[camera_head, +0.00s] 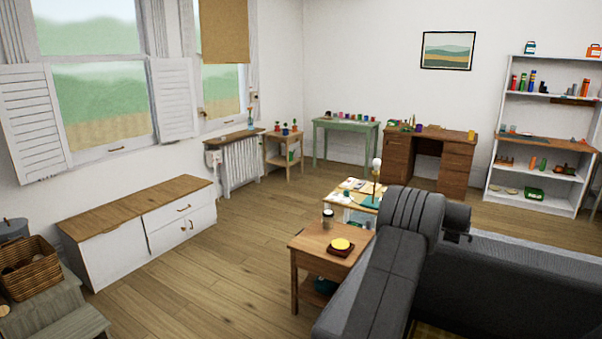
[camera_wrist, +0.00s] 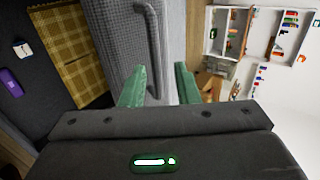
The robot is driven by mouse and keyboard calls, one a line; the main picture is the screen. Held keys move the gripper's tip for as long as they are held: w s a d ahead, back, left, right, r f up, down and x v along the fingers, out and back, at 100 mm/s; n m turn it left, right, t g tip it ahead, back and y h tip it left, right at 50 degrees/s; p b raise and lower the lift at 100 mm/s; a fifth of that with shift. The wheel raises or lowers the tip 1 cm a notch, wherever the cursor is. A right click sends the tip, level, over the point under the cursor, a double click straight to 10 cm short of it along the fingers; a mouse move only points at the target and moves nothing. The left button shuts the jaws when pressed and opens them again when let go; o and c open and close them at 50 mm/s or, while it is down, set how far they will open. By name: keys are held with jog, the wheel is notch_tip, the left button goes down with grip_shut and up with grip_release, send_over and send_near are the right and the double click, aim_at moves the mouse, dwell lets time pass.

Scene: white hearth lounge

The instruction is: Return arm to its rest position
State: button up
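My gripper (camera_wrist: 160,82) shows in the wrist view with two green fingers set apart. It is open, and no object is held between the fingers. Beyond the fingertips lies the grey sofa (camera_wrist: 115,35), at what looks like some distance.
The dark grey sofa (camera_head: 375,285) fills the lower right. A small wooden table (camera_head: 310,243) with a yellow-topped item (camera_head: 341,244) stands beside it. A white low cabinet (camera_head: 120,255) is at left. The wooden floor (camera_head: 225,270) between is clear. White shelves (camera_head: 535,200) stand far right.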

jog(key=shift+p+x, duration=0.6)
jog(key=shift+x, duration=1.8)
